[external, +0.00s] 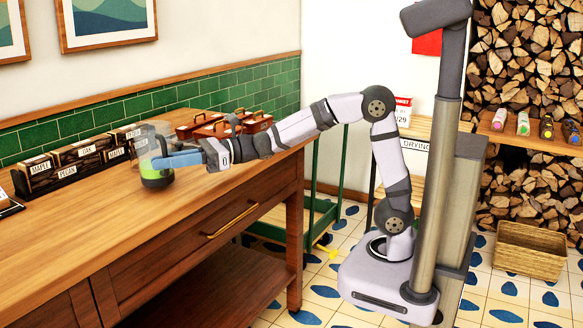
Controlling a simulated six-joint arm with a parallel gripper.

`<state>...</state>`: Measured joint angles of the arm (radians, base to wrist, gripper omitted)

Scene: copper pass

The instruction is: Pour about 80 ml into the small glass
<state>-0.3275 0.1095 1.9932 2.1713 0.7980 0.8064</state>
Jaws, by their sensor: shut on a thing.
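My gripper (172,160), with blue fingers, reaches in from the right over the wooden counter (125,245). It is shut on a clear vessel (155,178) with a see-through upper part, a bright green band and a dark bottom. The vessel looks about upright and close to the counter top; I cannot tell whether it touches it. The fingers cover part of its side. I cannot make out a separate small glass; it may be hidden behind the vessel or the gripper. The liquid level cannot be read.
Dark labelled boxes (72,165) stand along the green tiled wall, left of and behind the vessel. Reddish-brown wooden carriers (212,128) stand at the back, close to my forearm. A dark item (6,204) lies at the left edge. The counter's front stretch is clear.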

